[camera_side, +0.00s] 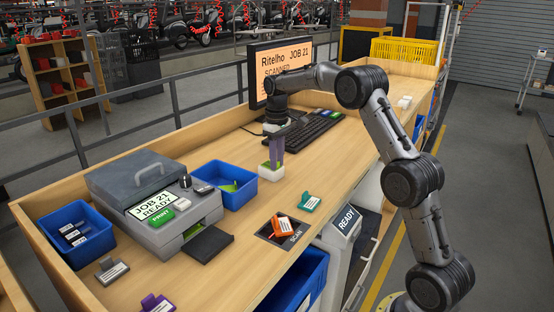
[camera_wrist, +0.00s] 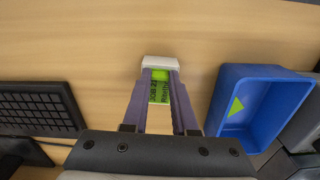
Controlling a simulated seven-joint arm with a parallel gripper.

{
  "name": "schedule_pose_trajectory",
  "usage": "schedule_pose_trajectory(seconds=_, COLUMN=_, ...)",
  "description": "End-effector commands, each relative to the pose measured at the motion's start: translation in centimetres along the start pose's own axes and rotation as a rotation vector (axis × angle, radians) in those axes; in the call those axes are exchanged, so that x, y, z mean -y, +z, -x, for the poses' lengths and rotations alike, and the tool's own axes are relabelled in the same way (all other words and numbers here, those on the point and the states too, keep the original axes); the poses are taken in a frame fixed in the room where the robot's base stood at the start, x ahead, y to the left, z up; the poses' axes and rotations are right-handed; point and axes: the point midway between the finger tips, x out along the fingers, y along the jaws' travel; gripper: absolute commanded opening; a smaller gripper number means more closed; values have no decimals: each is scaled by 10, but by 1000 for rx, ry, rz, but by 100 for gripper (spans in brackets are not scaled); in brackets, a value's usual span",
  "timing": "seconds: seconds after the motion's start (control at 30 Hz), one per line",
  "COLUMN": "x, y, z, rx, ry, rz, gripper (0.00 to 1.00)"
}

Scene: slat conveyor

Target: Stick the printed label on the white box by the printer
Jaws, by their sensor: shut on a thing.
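My gripper (camera_side: 271,160) points down beside the keyboard. Its purple fingers are shut on a green printed label with dark text (camera_wrist: 159,92), seen between them in the wrist view. The small white box (camera_side: 272,173) is right at the fingertips; its white edge shows beyond the label in the wrist view (camera_wrist: 161,62). A bit of green shows at the top of the box in the side view. I cannot tell whether the label touches the box or sticks to it. The grey printer (camera_side: 200,213) stands to the left, its screen reading JOB 21 READY.
A blue bin (camera_side: 241,198) with a green piece inside stands between printer and box. The keyboard (camera_side: 315,130) and monitor (camera_side: 285,60) are behind. An orange tagged piece (camera_side: 283,227) lies on the scan pad; a teal one (camera_side: 308,203) lies near it. Another blue bin (camera_side: 75,240) is far left.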

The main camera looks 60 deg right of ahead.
Motion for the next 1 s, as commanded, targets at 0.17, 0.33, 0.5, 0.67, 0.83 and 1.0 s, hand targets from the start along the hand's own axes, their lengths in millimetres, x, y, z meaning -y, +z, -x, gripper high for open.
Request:
schedule_pose_trajectory(seconds=0.17, x=0, y=1, z=-3, rx=6, ry=-2, rz=0, gripper=13)
schedule_pose_trajectory(seconds=0.33, x=0, y=1, z=-3, rx=7, ry=-2, rz=0, gripper=13)
schedule_pose_trajectory(seconds=0.5, x=0, y=1, z=-4, rx=8, ry=-3, rz=0, gripper=44)
schedule_pose_trajectory(seconds=0.67, x=0, y=1, z=-4, rx=8, ry=-3, rz=0, gripper=61)
schedule_pose_trajectory(seconds=0.83, x=0, y=1, z=-3, rx=6, ry=-2, rz=0, gripper=61)
schedule_pose_trajectory(seconds=1.0, x=0, y=1, z=-2, rx=4, ry=-1, rz=0, gripper=85)
